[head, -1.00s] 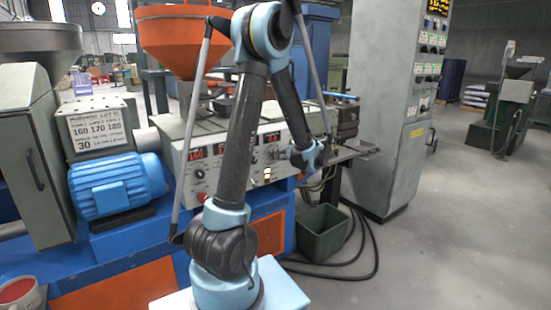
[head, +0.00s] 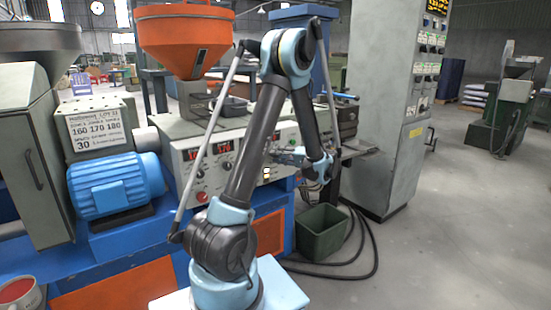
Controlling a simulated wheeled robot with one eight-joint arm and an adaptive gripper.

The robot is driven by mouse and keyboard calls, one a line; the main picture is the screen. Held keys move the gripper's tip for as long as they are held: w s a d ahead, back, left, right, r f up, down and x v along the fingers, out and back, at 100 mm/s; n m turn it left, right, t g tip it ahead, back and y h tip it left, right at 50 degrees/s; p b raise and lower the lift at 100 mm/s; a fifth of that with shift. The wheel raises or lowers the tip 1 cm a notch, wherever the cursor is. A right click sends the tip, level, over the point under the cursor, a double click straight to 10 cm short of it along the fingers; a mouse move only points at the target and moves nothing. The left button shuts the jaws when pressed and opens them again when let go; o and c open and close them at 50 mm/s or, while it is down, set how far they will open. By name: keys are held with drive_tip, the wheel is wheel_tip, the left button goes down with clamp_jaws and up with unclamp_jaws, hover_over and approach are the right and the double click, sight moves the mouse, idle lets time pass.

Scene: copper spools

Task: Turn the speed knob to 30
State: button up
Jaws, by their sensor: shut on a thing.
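The grey control panel (head: 183,172) faces me on the front of the blue and orange machine. It carries red digit displays (head: 195,153) and dark knobs (head: 202,171) on its left half. My gripper (head: 283,156) is at the panel's right part, pointing left, small and partly blended with the panel. It is shut on a knob there, which appears to be the speed knob; the fingers cover it, so its pointer and setting cannot be read. A sign (head: 97,130) on the left shows 160 170 180 and, below, 30.
An orange hopper (head: 183,40) stands above the panel. A green bin (head: 320,232) and black cables lie on the floor below my wrist. Open floor is at right.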

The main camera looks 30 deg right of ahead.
drive_tip(key=m, duration=0.2)
drive_tip(key=m+t, duration=0.1)
drive_tip(key=m, duration=0.1)
drive_tip(key=shift+d+f+m+t+y, duration=0.1)
drive_tip(key=shift+f+m+t+y, duration=0.1)
drive_tip(key=shift+m+t+y, duration=0.15)
drive_tip(key=shift+m, duration=0.25)
drive_tip(key=o, duration=1.1)
drive_tip(key=shift+c, duration=0.2)
drive_tip(key=shift+s, duration=0.1)
drive_tip(key=v, duration=1.1)
drive_tip(key=shift+s+d, duration=0.25)
drive_tip(key=shift+s, duration=0.1)
